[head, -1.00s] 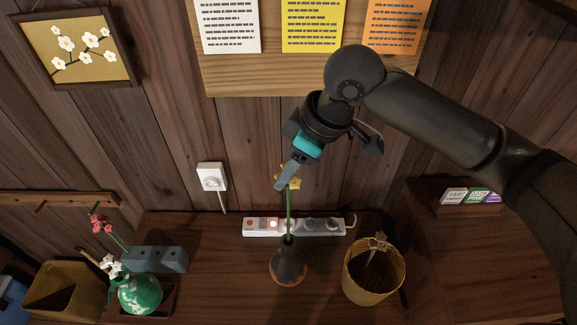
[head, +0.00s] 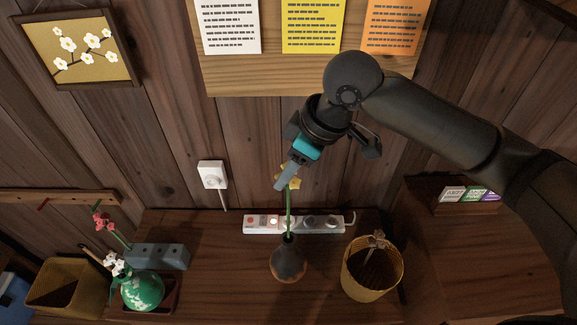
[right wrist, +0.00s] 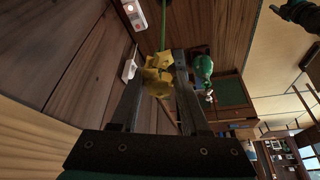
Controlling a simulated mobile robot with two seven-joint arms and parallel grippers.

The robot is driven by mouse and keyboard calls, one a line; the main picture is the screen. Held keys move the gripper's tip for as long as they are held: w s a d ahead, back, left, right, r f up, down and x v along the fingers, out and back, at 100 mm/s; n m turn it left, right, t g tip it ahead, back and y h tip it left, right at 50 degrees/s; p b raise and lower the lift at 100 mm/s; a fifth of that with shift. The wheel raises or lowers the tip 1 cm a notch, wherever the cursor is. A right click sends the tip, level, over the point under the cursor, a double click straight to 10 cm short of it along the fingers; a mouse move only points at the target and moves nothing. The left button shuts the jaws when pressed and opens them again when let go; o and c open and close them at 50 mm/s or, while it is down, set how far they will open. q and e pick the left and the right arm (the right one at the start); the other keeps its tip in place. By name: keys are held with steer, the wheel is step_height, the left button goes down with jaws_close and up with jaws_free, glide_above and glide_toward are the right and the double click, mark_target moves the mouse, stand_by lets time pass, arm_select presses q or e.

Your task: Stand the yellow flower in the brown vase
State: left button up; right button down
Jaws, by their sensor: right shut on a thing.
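The brown vase (head: 288,264), dark with a narrow neck, stands upright on the wooden desk. The yellow flower (head: 293,180) is above it, its green stem running almost straight down to the vase's mouth. The stem's lower end is hidden at the mouth, and I cannot tell how deep it sits. My right gripper (head: 282,183) is shut on the flower near its head, coming from above. In the right wrist view the yellow bloom (right wrist: 158,76) sits between the fingers.
A power strip (head: 293,224) lies behind the vase. A woven basket (head: 372,280) stands close on its right. The wooden wall (head: 250,150) is behind.

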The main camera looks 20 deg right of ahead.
mark_target(289, 220)
steer(key=shift+f+b, duration=3.35)
steer(key=shift+f, duration=5.2)
steer(key=shift+c, duration=1)
jaws_free()
